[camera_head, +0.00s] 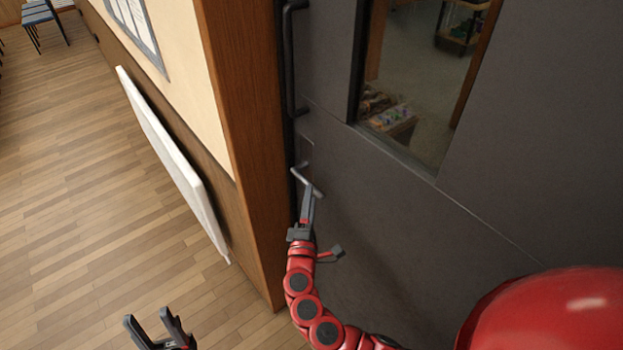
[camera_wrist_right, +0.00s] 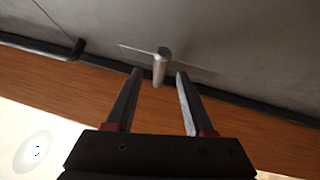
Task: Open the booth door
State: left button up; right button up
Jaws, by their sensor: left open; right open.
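The booth door (camera_head: 420,235) is a dark grey panel with a window, and it looks shut against its wooden frame. A small silver lever handle (camera_head: 306,181) sticks out near its left edge. In the right wrist view the lever (camera_wrist_right: 160,68) appears end-on between the fingertips. My right gripper (camera_head: 308,197) is open at the lever; its open fingers also show in the right wrist view (camera_wrist_right: 160,74). I cannot tell whether a finger touches the lever. My left gripper (camera_head: 154,322) is open and empty at the bottom left, over the floor, away from the door.
A long black pull bar (camera_head: 288,60) is on the door above the lever. The wooden door frame (camera_head: 243,130) stands just left of it. A white panel (camera_head: 172,160) leans along the wall. The wooden floor (camera_head: 90,200) at left is clear.

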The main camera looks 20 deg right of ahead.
jog(key=shift+p+x, duration=0.55)
jog(key=shift+x, duration=1.75)
grip_shut()
